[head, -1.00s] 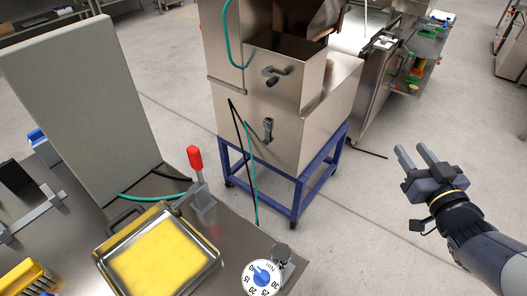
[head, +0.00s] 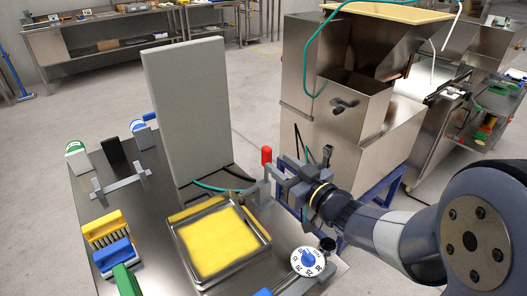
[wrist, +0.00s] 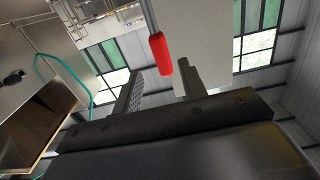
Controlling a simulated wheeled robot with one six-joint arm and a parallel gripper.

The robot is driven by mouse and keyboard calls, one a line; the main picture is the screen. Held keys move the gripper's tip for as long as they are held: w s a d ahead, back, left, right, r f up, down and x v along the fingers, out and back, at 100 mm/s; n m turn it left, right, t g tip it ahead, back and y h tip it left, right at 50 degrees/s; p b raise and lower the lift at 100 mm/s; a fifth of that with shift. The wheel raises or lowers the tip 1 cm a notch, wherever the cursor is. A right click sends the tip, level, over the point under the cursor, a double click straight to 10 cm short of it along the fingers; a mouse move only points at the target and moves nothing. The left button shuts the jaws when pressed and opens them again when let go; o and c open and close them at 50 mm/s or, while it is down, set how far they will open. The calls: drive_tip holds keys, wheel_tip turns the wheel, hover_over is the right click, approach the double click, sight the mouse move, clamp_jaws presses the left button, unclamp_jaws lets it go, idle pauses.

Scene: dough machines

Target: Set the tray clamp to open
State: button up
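The tray clamp shows as an upright red handle (head: 267,155) at the back right corner of the metal tray (head: 186,262). The tray holds a flat yellow slab (head: 215,243). My gripper (head: 273,171) is just right of the handle, its fingers pointing left at it. In the wrist view the red handle (wrist: 160,53) shows between the two spread fingers of my gripper (wrist: 160,72), near their tips. No clear contact shows. The gripper is open and empty. The clamp's base is largely hidden behind the gripper.
A tall grey panel (head: 187,110) stands behind the tray. A dial (head: 308,261) sits at the table's right front. Brushes (head: 107,231) lie at the left. A steel machine (head: 345,125) on a blue frame stands close behind my arm.

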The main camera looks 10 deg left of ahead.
sight(262, 152)
drive_tip(key=x, duration=0.7)
drive_tip(key=shift+a, duration=0.4)
drive_tip(key=shift+c, duration=0.2)
clamp_jaws()
